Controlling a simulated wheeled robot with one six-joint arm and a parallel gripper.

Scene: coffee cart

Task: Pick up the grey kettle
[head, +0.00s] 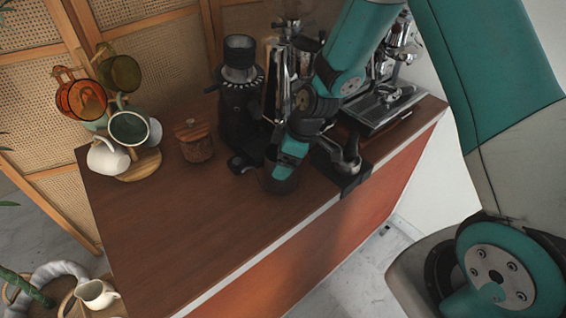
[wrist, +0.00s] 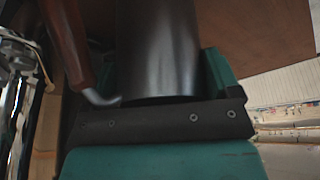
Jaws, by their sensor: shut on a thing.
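The grey kettle (wrist: 158,45) fills the middle of the wrist view as a dark, shiny, rounded body. A brown wooden handle (wrist: 66,40) with a grey metal end shows to its left. My gripper (wrist: 162,78) has its teal fingers on both sides of the kettle's body and is shut on it. In the head view my gripper (head: 285,170) is low over the counter, in front of the black grinder.
The black grinder (head: 238,90) and a wooden-lidded jar (head: 194,140) stand left of my gripper. A mug tree with several mugs stands on a round wooden base (head: 140,165) at the far left. The espresso machine (head: 385,105) is behind right. The counter's front left (head: 190,225) is clear.

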